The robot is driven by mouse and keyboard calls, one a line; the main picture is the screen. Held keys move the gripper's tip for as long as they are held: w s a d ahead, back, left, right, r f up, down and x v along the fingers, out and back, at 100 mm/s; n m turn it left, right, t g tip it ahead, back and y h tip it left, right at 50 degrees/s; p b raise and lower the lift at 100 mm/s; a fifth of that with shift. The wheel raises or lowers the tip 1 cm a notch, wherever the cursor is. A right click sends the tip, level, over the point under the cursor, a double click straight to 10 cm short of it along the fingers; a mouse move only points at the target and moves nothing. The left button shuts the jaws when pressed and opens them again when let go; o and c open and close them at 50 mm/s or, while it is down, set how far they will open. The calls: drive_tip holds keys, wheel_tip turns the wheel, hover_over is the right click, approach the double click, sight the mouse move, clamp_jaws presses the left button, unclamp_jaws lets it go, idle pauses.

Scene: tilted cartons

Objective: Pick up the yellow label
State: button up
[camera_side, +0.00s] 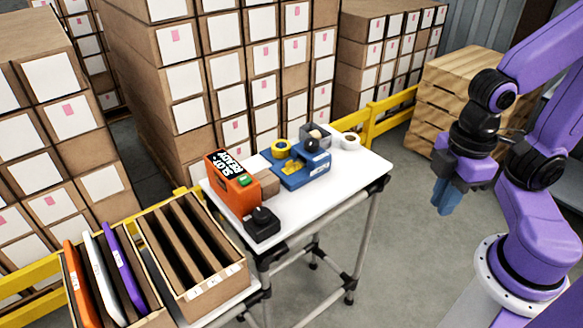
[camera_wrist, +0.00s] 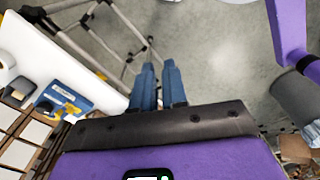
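A small yellow label (camera_side: 291,168) shows on the blue dispenser (camera_side: 305,176), which stands on the white table. In the wrist view, the yellow patch (camera_wrist: 72,107) is on the blue dispenser (camera_wrist: 62,93) at the left edge. My gripper (camera_side: 445,200) hangs well to the right of the table, pointing down, over bare floor. In the wrist view, its two blue fingers (camera_wrist: 160,68) stand a narrow gap apart, with nothing between them. The label is far from the fingers.
An orange box (camera_side: 232,186) and a black knob unit (camera_side: 262,224) stand left on the white table (camera_side: 320,192). A yellow tape roll (camera_side: 281,147) and a white roll (camera_side: 350,141) are at the back. Slotted cartons (camera_side: 190,255) stand at lower left. Stacked cartons rise behind.

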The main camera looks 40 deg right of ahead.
drive_tip(key=w+a+r+m, duration=0.2)
drive_tip(key=w+a+m, duration=0.2)
drive_tip(key=w, duration=0.2)
drive_tip(key=w+a+r+m, duration=0.2)
drive_tip(key=w+a+m, duration=0.15)
drive_tip(key=w, duration=0.25)
drive_tip(key=w+a+m+h, duration=0.1)
drive_tip(key=w+a+m, duration=0.2)
drive_tip(key=w+m, duration=0.65)
drive_tip(key=m+g, duration=0.2)
drive_tip(key=m, duration=1.2)
hover_over(288, 166)
drive_tip(key=w+a, duration=0.1)
drive_tip(key=w, duration=0.2)
wheel_tip(288, 166, down, 2)
drive_tip(key=s+f, duration=0.1)
drive_tip(key=f, duration=0.4)
drive_tip(key=d+f, duration=0.1)
drive_tip(key=f, duration=0.5)
drive_tip(key=s+f, duration=0.1)
drive_tip(key=f, duration=0.5)
drive_tip(key=shift+s+d+f, duration=0.2)
drive_tip(key=shift+s, duration=0.1)
